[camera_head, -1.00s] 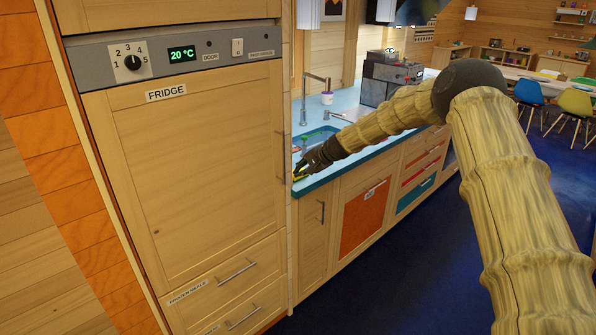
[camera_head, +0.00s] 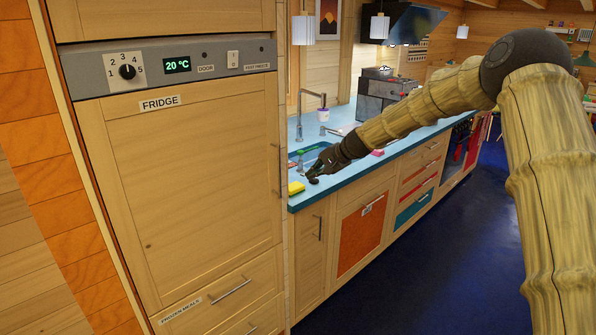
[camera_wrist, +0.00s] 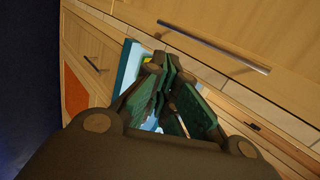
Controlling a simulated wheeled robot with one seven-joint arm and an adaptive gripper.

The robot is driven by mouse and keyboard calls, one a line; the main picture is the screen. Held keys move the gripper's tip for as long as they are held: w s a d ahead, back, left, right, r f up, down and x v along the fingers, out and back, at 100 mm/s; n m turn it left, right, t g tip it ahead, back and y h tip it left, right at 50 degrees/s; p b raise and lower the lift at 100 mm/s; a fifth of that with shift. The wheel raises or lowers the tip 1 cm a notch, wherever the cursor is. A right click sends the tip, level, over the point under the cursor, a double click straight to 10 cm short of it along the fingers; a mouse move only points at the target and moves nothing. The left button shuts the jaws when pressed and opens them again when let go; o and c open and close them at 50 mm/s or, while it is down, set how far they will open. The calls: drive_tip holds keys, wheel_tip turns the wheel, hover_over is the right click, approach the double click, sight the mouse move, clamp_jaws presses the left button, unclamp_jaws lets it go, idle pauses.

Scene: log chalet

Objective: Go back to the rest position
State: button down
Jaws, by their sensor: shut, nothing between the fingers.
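My gripper (camera_head: 316,171) is at the end of my arm, over the front edge of the blue counter (camera_head: 352,126) beside the sink. In the head view it is small and dark. In the wrist view its green-padded fingers (camera_wrist: 172,90) come together at the tips, and nothing shows between them. My arm reaches in from the right of the head view, bent at a dark elbow joint.
The tall wooden fridge front (camera_head: 185,175) stands close on the left. The sink (camera_head: 308,152) and tap (camera_head: 301,115) are behind my gripper. A grey machine (camera_head: 384,92) stands farther along the counter. Drawers with handles line the counter front. The dark blue floor (camera_head: 400,275) is clear.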

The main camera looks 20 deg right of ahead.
drive_tip(key=s+a+f+n+g+h, duration=0.1)
drive_tip(key=s+f, duration=0.3)
drive_tip(key=f, duration=0.3)
drive_tip(key=s+a+f+g, duration=0.1)
drive_tip(key=s+a+f, duration=0.15)
drive_tip(key=f, duration=0.35)
drive_tip(key=s+a+f+n+h, duration=0.1)
drive_tip(key=s+f, duration=0.3)
drive_tip(key=f, duration=0.3)
drive_tip(key=s+a+f+n+g+h, duration=0.2)
drive_tip(key=s+f+n+g, duration=0.1)
drive_tip(key=s+f, duration=1.4)
drive_tip(key=s+a+f+n+g, duration=0.1)
drive_tip(key=s+f+n, duration=0.2)
drive_tip(key=s, duration=1.7)
drive_tip(key=s+a+f+n+g+h, duration=0.1)
drive_tip(key=s+f+n, duration=0.2)
drive_tip(key=s, duration=1.7)
drive_tip(key=shift+s+f+g, duration=0.25)
drive_tip(key=shift+f+g, duration=0.1)
drive_tip(key=shift+g, duration=0.05)
drive_tip(key=c, duration=2.2)
unclamp_jaws()
